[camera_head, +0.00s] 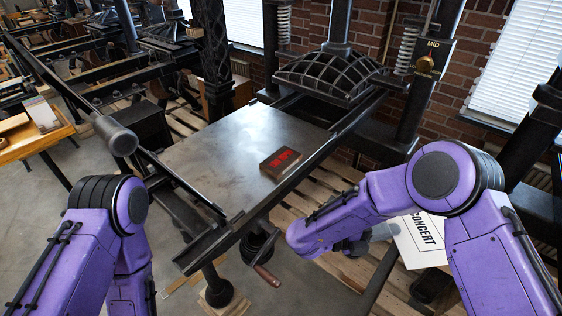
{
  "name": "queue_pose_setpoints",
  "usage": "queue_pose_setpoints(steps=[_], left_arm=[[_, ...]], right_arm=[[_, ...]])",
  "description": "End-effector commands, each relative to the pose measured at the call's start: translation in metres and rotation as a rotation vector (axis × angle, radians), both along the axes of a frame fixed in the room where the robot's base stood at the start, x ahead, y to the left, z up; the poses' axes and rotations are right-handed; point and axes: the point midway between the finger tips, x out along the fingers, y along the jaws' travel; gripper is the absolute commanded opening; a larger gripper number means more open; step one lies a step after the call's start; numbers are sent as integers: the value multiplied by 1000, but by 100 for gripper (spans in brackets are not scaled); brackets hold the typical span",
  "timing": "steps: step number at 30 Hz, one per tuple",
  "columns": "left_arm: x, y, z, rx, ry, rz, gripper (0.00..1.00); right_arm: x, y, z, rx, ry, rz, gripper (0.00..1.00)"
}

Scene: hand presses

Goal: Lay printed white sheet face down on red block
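The red block (281,162) is a small brown block with red raised marks on top. It lies on the flat grey press bed (215,150), near its right edge. The white sheet (425,242) shows at the lower right, with "CONCERT" in black print on the visible face. My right forearm and upper arm cover parts of it. My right gripper (382,233) is at the sheet's left edge, right of and nearer than the block. Its fingers are small and partly hidden, so I cannot tell whether they grip the sheet. My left arm is at the lower left; its gripper is out of view.
The press's domed black platen (328,75) stands behind the bed, between posts with springs. A dial marked "MID" (426,62) is on the right post. A crank handle (267,275) juts out below the bed's front. Wooden pallet slats (330,265) lie below.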

Motion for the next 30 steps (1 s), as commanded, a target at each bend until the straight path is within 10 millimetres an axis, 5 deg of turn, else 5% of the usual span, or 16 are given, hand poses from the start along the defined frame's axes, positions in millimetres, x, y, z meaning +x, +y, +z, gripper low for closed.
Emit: queue_pose_setpoints(steps=[14,22,30], left_arm=[[0,0,0,0,0,0,43],[0,0,-22,0,0,0,43],[0,0,-63,0,0,0,43]], right_arm=[[14,2,0,0,1,86,0],[63,26,-25,2,5,848,0],[39,62,-73,3,6,1435,0]])
